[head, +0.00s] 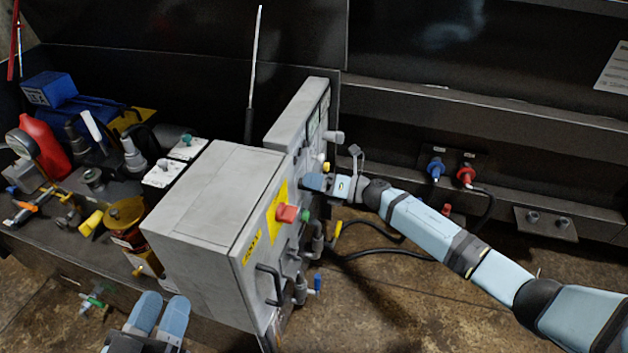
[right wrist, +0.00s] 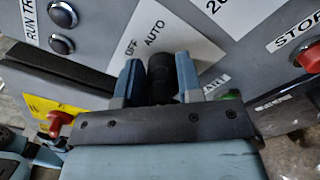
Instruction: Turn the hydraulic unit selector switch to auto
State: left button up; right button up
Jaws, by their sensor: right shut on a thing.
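The grey hydraulic unit cabinet (head: 205,190) stands mid-left in the head view. My right gripper (head: 318,183) is at its panel side. In the right wrist view a black selector knob (right wrist: 160,68) sits between the two blue-grey fingers of my right gripper (right wrist: 159,80), which is shut on it. A white label (right wrist: 142,40) above the knob reads OFF and AUTO. The fingers hide the knob's sides, and its exact pointing direction cannot be told. My left gripper (head: 159,308) is at the bottom left in the head view, in front of the cabinet, with no object visible between its fingers.
A red button (head: 287,213) and a black handle (head: 268,283) stick out from the cabinet. Tools and a red container (head: 42,145) crowd the bench at left. A black cable (head: 385,252) lies on the floor behind my right arm.

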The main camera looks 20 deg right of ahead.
jog(key=o, duration=0.6)
jog(key=shift+c, duration=0.2)
jog(key=shift+d, duration=0.1)
